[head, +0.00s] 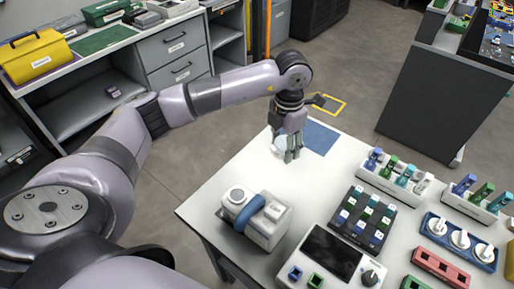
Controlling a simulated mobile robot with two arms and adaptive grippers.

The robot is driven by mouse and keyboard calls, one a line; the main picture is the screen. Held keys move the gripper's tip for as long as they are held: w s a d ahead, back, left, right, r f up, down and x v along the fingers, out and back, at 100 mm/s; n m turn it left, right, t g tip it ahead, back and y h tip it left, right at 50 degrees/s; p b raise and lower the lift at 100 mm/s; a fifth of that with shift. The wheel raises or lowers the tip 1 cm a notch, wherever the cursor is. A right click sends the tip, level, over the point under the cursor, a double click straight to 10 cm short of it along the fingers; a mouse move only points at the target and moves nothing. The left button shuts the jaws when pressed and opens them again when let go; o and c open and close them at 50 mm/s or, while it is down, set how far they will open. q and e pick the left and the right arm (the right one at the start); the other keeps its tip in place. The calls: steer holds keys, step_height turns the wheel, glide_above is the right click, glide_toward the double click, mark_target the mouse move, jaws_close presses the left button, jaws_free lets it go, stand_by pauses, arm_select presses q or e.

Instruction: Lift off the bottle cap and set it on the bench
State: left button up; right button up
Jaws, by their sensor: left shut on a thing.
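My left gripper (293,152) points down over the back left part of the white bench (215,205). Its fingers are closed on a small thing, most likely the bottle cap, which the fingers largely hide. A pale, whitish round object (279,146), which looks like the bottle, shows just left of the fingers, partly covered by them. I cannot tell whether the cap touches the bottle. My right gripper is not in view.
A blue mat (320,137) lies just right of the gripper. A white device with a blue handle (262,212) stands nearer, beside a dark-screened panel (332,253) and a dark rack (361,217). Several holders fill the right side.

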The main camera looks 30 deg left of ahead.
arm_select(q)
steer(key=w+a+f+n+p, duration=0.1)
steer(key=a+f+n, duration=0.3)
steer(key=n, duration=0.7)
steer(key=n+p, duration=0.2)
steer(key=n, duration=1)
glide_toward(257, 171)
steer(key=shift+n, duration=0.3)
steer(key=shift+f+b, duration=2.4)
steer(key=shift+f, duration=0.35)
steer(key=shift+f, duration=0.15)
steer(key=shift+f+b, duration=0.45)
steer(key=o, duration=1.1)
